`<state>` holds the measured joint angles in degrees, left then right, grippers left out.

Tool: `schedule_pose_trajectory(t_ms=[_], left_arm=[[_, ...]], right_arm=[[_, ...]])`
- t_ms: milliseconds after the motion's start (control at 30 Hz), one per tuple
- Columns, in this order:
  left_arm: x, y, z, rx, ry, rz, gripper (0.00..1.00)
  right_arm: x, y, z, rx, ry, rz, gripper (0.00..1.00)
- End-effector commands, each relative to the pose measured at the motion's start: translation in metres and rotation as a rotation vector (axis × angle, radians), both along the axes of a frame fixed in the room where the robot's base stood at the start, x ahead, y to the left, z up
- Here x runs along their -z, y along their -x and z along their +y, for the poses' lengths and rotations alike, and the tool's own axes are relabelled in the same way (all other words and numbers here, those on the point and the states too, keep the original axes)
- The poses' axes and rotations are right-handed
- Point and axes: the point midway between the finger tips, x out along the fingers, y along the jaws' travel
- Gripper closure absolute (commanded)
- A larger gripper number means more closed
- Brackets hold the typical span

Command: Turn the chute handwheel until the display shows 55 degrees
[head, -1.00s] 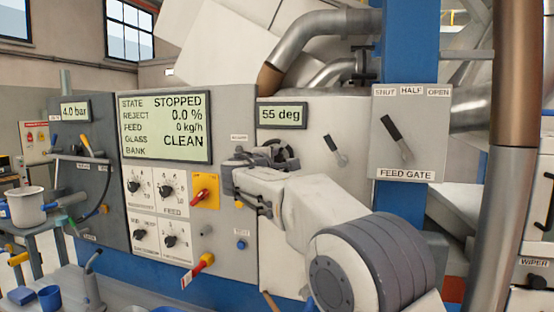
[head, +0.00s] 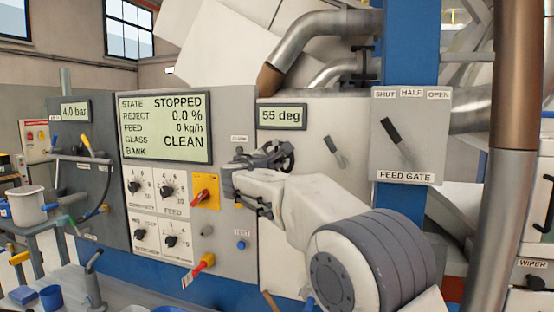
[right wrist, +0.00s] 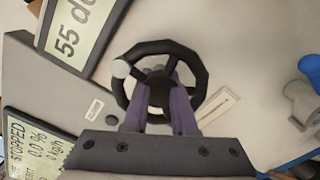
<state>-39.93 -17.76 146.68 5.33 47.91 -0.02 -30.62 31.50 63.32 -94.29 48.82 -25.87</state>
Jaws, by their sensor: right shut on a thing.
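The chute handwheel (head: 287,154) is a dark spoked wheel on the pale panel, partly hidden by my right gripper in the head view. The right wrist view shows its black rim (right wrist: 203,75), spokes and a pale knob (right wrist: 120,68) at the upper left. My right gripper (head: 268,157) is at the wheel. Its purple fingers (right wrist: 162,84) are shut on the handwheel around the hub, whose exact contact is partly hidden. The angle display (head: 282,116) above the wheel reads 55 deg. My left gripper is not in view.
The state screen (head: 164,128) reads STOPPED, with knobs and a yellow switch plate (head: 205,190) below it. A small lever (head: 335,151) sits right of the wheel. The feed gate lever box (head: 410,135) stands farther right. A red-tipped valve handle (head: 197,270) sticks out low.

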Motion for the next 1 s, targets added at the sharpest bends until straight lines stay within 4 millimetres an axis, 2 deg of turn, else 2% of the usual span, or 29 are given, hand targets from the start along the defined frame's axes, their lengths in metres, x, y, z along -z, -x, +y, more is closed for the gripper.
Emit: schedule_pose_trajectory(t_ms=[300, 333, 367, 733, 867, 1000], left_arm=[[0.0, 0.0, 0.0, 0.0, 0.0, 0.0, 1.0], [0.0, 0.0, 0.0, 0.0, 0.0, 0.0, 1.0], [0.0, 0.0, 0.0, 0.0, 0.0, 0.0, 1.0], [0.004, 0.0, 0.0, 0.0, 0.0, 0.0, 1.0], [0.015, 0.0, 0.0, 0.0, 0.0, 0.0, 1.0], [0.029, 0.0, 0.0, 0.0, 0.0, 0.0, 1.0]], right_arm=[[0.003, 0.0, 0.002, -0.003, 0.001, 0.005, 1.0], [0.003, 0.0, 0.002, -0.003, 0.001, 0.005, 0.67], [0.003, 0.0, 0.002, -0.003, 0.001, 0.005, 0.63], [0.002, 0.004, 0.002, -0.002, 0.0, 0.001, 0.63], [0.004, 0.021, 0.008, -0.004, -0.001, 0.0, 0.63], [0.005, 0.049, 0.018, -0.005, -0.001, 0.001, 0.63]])
